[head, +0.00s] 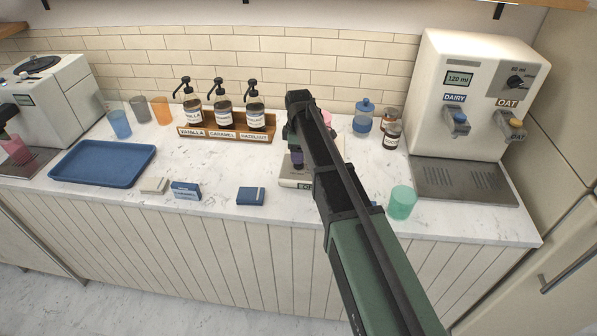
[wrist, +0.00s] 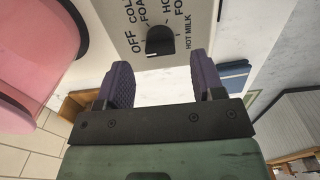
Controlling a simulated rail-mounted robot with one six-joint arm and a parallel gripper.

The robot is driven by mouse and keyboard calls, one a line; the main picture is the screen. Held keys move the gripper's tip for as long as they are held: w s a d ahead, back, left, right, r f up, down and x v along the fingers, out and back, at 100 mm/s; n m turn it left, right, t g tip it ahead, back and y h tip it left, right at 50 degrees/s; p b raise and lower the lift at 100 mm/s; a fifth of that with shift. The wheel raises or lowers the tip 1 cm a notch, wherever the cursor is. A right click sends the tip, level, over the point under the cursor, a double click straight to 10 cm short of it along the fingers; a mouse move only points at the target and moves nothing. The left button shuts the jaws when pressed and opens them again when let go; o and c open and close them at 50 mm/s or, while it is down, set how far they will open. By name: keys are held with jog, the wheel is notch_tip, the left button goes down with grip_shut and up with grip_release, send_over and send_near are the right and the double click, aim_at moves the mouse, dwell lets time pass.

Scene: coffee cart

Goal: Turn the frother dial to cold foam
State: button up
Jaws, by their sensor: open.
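The frother's pale panel (wrist: 190,12) fills the top of the wrist view. Its black dial (wrist: 160,41) is ringed by the labels OFF, COLD FOAM, HOT FOAM and HOT MILK, partly cut off by the frame edge. I cannot tell which label the dial points to. My gripper (wrist: 162,66) is open, its two purple fingers apart on either side below the dial, with nothing between them. In the head view the frother base (head: 291,184) sits on the counter, mostly hidden by my arm, and my gripper (head: 297,160) is over it. The dial is hidden there.
A pink vessel (wrist: 35,50) stands close to my gripper. A green cup (head: 402,203) is right of my arm, before the milk dispenser (head: 470,95). The syrup rack (head: 225,133) is behind left. A blue box (head: 251,196) and blue tray (head: 103,163) lie left.

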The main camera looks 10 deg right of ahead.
notch_tip(320, 180, down, 4)
jog(key=b, duration=0.2)
jog(key=shift+f+b, duration=0.2)
jog(key=shift+b, duration=0.1)
jog(key=shift+r, duration=0.1)
jog(key=shift+c, duration=0.4)
jog(key=c, duration=0.9)
jog(key=shift+o, duration=0.2)
